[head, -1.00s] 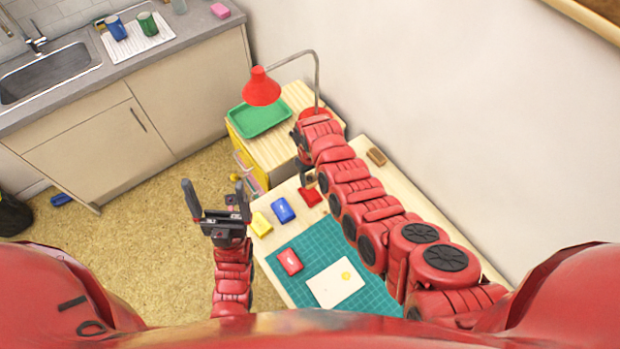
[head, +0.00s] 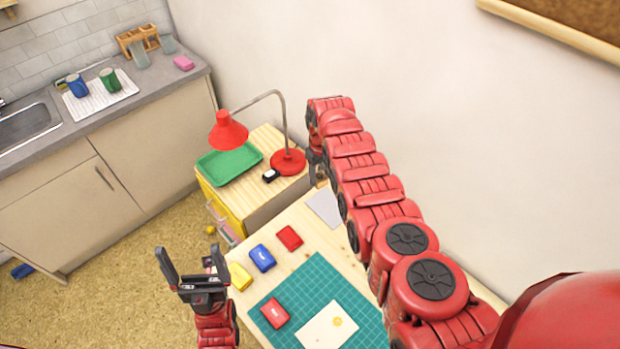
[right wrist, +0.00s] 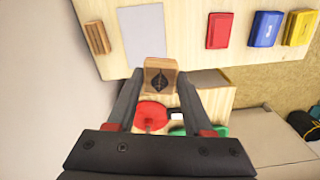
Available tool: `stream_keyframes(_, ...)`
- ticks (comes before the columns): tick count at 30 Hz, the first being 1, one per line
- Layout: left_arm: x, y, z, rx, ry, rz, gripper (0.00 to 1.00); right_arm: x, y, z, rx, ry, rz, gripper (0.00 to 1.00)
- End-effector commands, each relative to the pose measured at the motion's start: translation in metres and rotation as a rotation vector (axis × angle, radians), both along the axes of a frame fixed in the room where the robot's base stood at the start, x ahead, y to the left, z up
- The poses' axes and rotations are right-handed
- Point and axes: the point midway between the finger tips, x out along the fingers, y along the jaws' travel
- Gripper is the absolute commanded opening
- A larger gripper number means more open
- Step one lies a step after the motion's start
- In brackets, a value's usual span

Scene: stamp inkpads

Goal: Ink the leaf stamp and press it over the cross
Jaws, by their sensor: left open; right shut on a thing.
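My right gripper (right wrist: 160,98) is shut on a wooden block, the leaf stamp (right wrist: 158,78); a dark leaf shape shows on its face in the right wrist view. In the head view that gripper (head: 317,178) is at the table's far edge, partly hidden by my arm. Red (head: 289,237), blue (head: 262,258) and yellow (head: 241,276) pads lie in a row. Another red pad (head: 275,312) lies on the green mat (head: 314,277), beside a white card (head: 318,336) with a yellow mark. I cannot make out a cross. My left gripper (head: 190,262) is open and empty, left of the table.
A grey sheet (head: 324,208) lies bare on the table, and a wooden block (right wrist: 97,37) lies beside it. Behind the table, a cabinet bears a green tray (head: 229,163), a red lamp (head: 287,162) and a small black-and-white item (head: 271,175).

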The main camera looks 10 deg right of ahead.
Motion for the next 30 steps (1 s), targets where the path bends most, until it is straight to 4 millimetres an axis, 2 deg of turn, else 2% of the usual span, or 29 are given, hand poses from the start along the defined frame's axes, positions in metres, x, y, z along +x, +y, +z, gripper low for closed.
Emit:
stream_keyframes(8, 0.000, 0.000, -0.008, 0.000, 0.000, 0.000, 0.94, 0.007, -0.011, 0.009, 0.000, -0.002, -0.029, 0.11)
stream_keyframes(20, 0.000, 0.000, -0.021, 0.000, 0.000, 0.000, 0.94, 0.016, -0.028, 0.037, -0.001, -0.004, -0.087, 0.11)
stream_keyframes(30, 0.000, 0.000, -0.026, 0.000, 0.000, 0.000, 0.94, 0.018, -0.034, 0.045, -0.002, 0.000, -0.112, 0.11)
